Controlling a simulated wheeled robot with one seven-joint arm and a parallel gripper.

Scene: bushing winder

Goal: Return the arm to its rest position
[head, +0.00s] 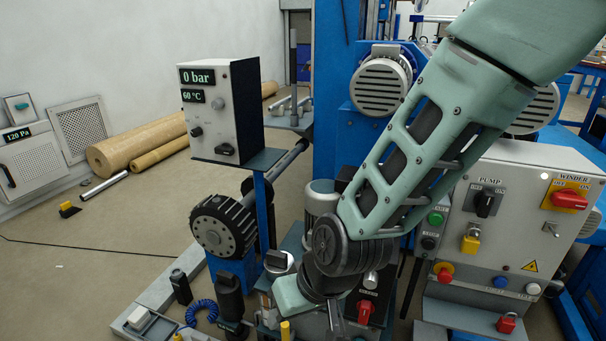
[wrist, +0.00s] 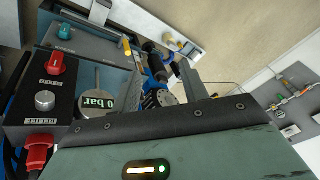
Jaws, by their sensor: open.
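My arm reaches down from the upper right in the head view, past the winder's control box, and bends at a dark round joint. Its far end is low in the middle, and the fingers are hard to make out there. In the wrist view, the top of my gripper (wrist: 162,80) shows above its green-lit housing. Its jaws are open, and I see nothing held between them.
A control box (head: 530,215) with PUMP and WINDER switches stands close right of my arm. A display box (head: 222,110) reading 0 bar and 60 °C stands left, above a black toothed wheel (head: 224,227). Brown rolls (head: 137,143) lie by the wall. Floor at left is mostly clear.

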